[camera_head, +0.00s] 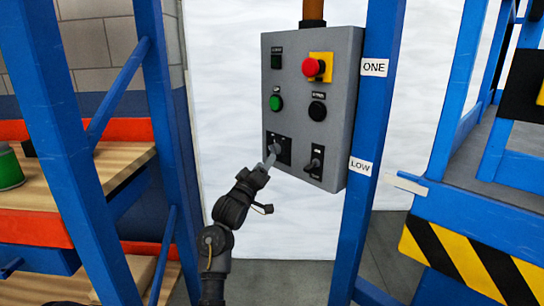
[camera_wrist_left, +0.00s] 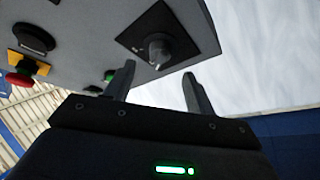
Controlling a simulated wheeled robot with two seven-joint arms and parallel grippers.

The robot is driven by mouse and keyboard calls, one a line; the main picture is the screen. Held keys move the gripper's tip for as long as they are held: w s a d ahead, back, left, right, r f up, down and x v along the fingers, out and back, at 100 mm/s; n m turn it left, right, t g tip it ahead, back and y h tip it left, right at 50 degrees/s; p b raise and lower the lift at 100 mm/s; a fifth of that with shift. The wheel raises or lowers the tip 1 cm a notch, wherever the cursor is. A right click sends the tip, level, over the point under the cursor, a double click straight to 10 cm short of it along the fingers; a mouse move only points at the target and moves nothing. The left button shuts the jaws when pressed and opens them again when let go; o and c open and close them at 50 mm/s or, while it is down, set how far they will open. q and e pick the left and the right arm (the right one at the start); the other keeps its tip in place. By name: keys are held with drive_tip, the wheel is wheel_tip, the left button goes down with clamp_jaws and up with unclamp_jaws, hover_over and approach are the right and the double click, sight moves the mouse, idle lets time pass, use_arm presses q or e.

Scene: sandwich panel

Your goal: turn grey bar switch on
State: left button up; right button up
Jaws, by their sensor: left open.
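The grey control panel (camera_head: 300,120) hangs on the blue frame. At its lower left is a black plate with a grey bar switch (camera_head: 277,148), partly covered by my gripper. My left gripper (camera_head: 270,160) is right in front of this switch, its arm coming up from below. In the left wrist view the switch (camera_wrist_left: 158,49) is a grey rotary knob on its black plate. My left gripper (camera_wrist_left: 159,76) is open there, its fingers spread and pointing toward the knob, with nothing between them. I cannot tell whether a finger touches it. My right gripper is not in view.
Also on the panel are a red mushroom button (camera_head: 313,67), a green button (camera_head: 276,103), a black button (camera_head: 317,110) and a black lever switch (camera_head: 315,162) close at right. Blue posts (camera_head: 379,130) stand beside the panel; wooden shelves (camera_head: 90,170) are at left.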

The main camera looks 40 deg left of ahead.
sight(275, 149)
use_arm(q)
drive_tip(key=x, duration=0.6)
drive_tip(key=shift+w, duration=0.1)
drive_tip(key=shift+c, duration=0.2)
drive_tip(key=c, duration=0.9)
